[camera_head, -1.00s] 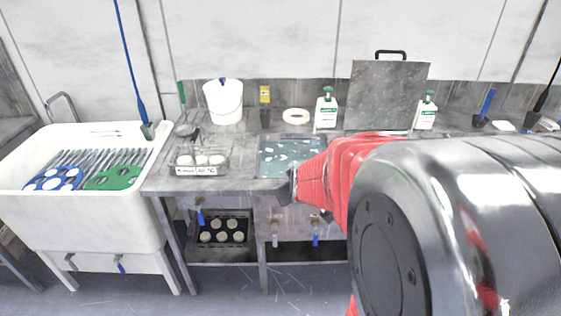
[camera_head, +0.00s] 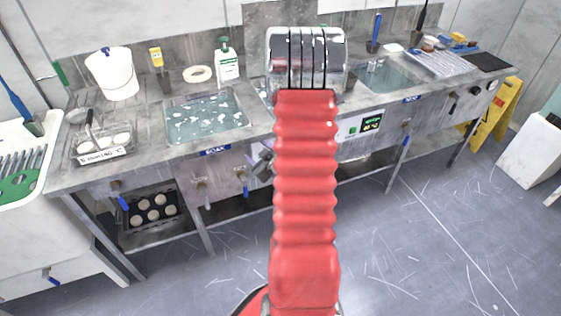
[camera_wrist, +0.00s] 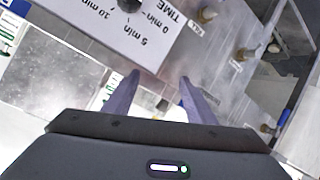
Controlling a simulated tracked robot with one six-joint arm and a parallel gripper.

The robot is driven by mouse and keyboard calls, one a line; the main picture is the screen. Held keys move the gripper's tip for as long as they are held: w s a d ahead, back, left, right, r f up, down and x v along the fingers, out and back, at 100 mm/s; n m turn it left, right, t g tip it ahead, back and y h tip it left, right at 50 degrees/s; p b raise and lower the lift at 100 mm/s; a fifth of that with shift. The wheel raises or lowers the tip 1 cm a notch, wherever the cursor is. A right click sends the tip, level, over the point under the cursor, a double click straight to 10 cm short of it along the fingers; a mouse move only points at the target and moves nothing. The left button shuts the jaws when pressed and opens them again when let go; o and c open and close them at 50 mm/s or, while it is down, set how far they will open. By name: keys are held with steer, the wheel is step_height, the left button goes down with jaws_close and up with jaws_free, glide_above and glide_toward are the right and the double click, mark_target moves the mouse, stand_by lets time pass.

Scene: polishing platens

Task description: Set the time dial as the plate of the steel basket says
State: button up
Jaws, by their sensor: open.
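The steel basket (camera_head: 78,150) stands on the left of the bench, holding several pale round pieces. Its white plate (camera_head: 103,156) appears to read 5 min; the temperature beside it is too small to be sure of. In the wrist view, a white panel (camera_wrist: 150,50) is marked TIME, with 0 min, 5 min and 10 min. The time dial's dark knob (camera_wrist: 131,4) is cut off by the top edge, so its setting cannot be read. My gripper (camera_wrist: 158,80) is open and empty, its fingertips below the panel's lettering. In the head view my arm hides the dial.
A soak tank (camera_head: 206,116) is left of my arm and another sink (camera_head: 380,76) is right of it. A white bucket (camera_head: 112,72) and a bottle (camera_head: 227,66) stand behind. Blue-handled taps (camera_head: 244,182) stick out along the bench front. A yellow floor sign (camera_head: 495,110) stands at the right.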

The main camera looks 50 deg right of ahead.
steer(key=s+d+f+m+t+h, duration=0.3)
steer(key=s+f, duration=0.7)
steer(key=s, duration=0.5)
steer(key=shift+f+m+h, duration=0.15)
steer(key=shift+m+h, duration=0.15)
steer(key=shift+h, duration=0.1)
steer(key=shift+w, duration=0.15)
steer(key=x, duration=1.3)
steer(key=shift+w, duration=0.3)
steer(key=shift+d, duration=0.1)
steer(key=c, duration=1)
steer(key=shift+a, duration=0.25)
steer(key=shift+c, duration=0.2)
steer(key=shift+d+t, duration=0.1)
steer(key=shift+t, duration=0.2)
